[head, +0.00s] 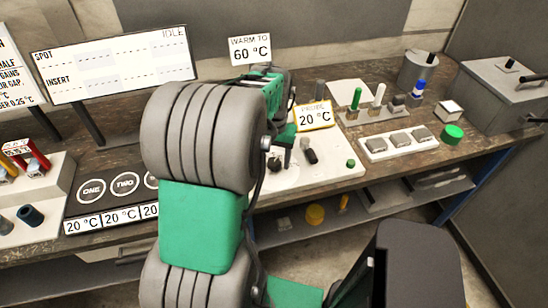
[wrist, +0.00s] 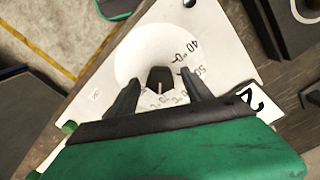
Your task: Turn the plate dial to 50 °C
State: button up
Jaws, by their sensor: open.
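In the wrist view, the plate dial is a round white disc (wrist: 140,50) with a black knob (wrist: 160,74) at its middle. Printed marks around its edge include 40 and 50 at the right; the lower marks are partly hidden. A small pale line shows on the knob, but I cannot tell which mark it reads. My gripper (wrist: 158,78) is open, with one dark finger on each side of the knob. Whether the fingers touch it is unclear.
A sign (head: 250,49) reads "WARM TO 60 °C". A yellow-edged probe display (head: 315,116) reads 20 °C. At the left are round plates marked ONE and TWO (head: 125,183), with 20 °C labels. Switches, a green button (head: 452,134) and a grey box (head: 505,90) stand at the right.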

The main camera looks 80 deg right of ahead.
jog(key=shift+c, duration=0.6)
grip_shut()
jog(key=shift+n, duration=0.3)
jog(key=n, duration=0.3)
jog(key=shift+b, duration=0.35)
jog(key=n, duration=0.5)
jog(key=n+b, duration=0.1)
jog(key=n, duration=0.8)
